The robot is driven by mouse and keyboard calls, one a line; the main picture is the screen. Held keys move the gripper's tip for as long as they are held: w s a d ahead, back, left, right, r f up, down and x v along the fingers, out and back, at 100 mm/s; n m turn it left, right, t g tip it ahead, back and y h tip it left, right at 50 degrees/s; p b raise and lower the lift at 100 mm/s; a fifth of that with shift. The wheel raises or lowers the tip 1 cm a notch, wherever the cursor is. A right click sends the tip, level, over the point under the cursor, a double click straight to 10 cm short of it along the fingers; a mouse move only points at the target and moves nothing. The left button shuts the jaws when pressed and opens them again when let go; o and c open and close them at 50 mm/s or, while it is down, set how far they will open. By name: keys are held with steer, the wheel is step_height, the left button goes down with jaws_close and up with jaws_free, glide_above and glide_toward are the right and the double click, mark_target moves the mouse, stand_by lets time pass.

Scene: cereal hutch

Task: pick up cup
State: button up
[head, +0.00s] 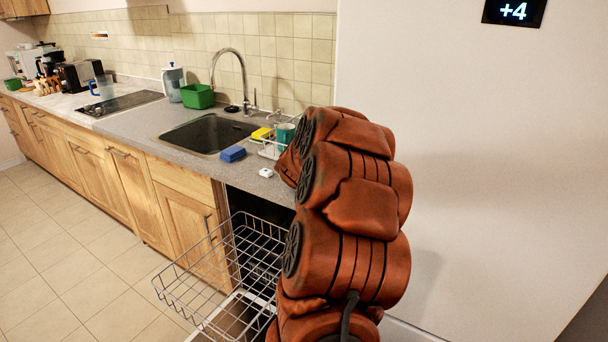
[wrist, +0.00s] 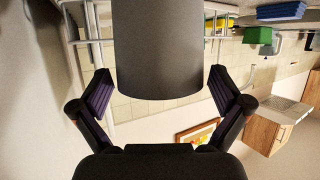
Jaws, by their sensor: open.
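A dark grey, smooth cylinder (wrist: 157,45), looking like a cup, fills the top middle of the upside-down wrist view. My gripper (wrist: 159,79) is open, with one finger on each side of the cylinder and a visible gap on both sides. In the head view my arm hides the gripper and this cylinder. A teal cup (head: 285,133) shows beside my arm, by the white dish rack (head: 268,150). I cannot tell whether it is the same thing as the cylinder.
The sink (head: 208,134) and tap (head: 243,75) are left of the rack. A blue sponge (head: 232,154), yellow sponge (head: 261,133) and green tub (head: 198,97) are nearby. A wire dishwasher basket (head: 225,275) is pulled out below. A white wall panel (head: 470,160) stands at right.

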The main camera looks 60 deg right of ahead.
steer(key=shift+x, duration=1.05)
steer(key=shift+c, duration=0.3)
steer(key=c, duration=1.1)
steer(key=shift+o, duration=0.2)
